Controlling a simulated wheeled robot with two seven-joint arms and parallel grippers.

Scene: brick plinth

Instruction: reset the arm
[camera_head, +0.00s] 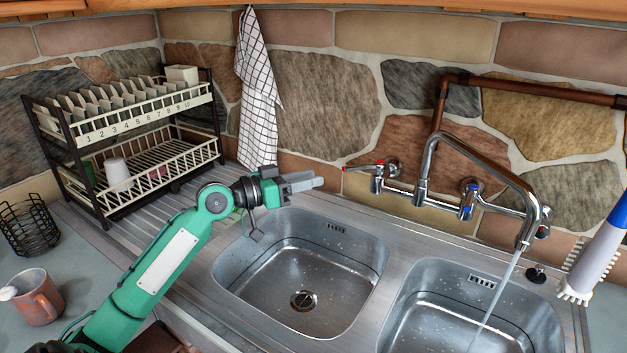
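My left arm is green and comes in from the lower left. Its gripper (304,182) is over the back edge of the left sink basin, pointing right toward the stone wall. The grey fingers lie close together in this view, and I cannot tell whether there is a gap between them. I see no object held in them. My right gripper is not in view.
Two steel basins, left (345,260) and right (530,315), fill the middle. Water runs from the faucet (528,232) into the right one. A dish rack (150,165), wire basket (28,228), mug (42,305), hanging towel (258,100) and brush (600,250) surround them.

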